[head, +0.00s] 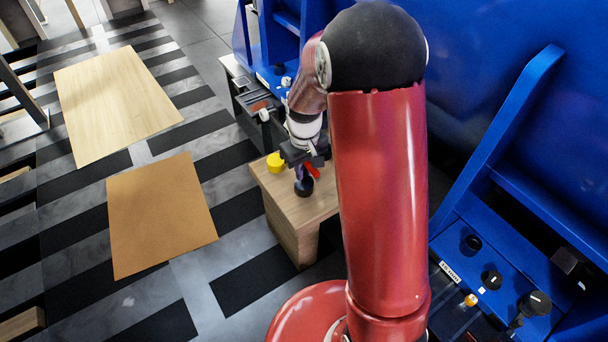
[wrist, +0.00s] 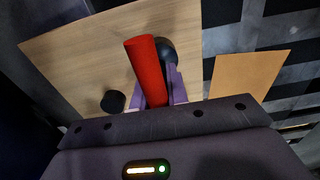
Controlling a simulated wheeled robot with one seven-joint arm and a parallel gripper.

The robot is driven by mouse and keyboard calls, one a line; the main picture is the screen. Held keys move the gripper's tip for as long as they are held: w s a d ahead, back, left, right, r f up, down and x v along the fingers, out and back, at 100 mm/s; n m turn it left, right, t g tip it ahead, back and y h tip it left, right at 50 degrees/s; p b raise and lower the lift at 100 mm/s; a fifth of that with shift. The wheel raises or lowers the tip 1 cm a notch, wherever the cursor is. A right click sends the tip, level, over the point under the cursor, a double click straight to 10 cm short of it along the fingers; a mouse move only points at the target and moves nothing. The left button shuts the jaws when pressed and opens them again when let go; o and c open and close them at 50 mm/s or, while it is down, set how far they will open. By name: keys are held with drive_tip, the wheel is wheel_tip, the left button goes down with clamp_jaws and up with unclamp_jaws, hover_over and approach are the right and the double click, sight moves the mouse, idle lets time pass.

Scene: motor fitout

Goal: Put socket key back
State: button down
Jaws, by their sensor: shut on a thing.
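The socket key shows as a red handle (wrist: 145,68) in the wrist view, standing between the fingers of my gripper (wrist: 160,92). My gripper is shut on it. In the head view a bit of the red handle (head: 313,170) shows beside my gripper (head: 303,172), above the small wooden cabinet (head: 296,225). The lower part of the key is hidden by the fingers. I cannot tell whether it touches the cabinet top.
A yellow piece (head: 276,162) and a dark round piece (head: 304,188) are on the cabinet top. The wrist view shows another small black cylinder (wrist: 112,101). A blue machine (head: 480,220) stands to the right. Boards (head: 160,215) lie on the striped floor at left.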

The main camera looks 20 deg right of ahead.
sight(304, 182)
drive_tip(key=shift+f, duration=1.25)
drive_tip(key=shift+f, duration=0.1)
drive_tip(key=shift+f, duration=0.15)
drive_tip(key=c, duration=1.4)
unclamp_jaws()
drive_tip(key=shift+o, duration=0.2)
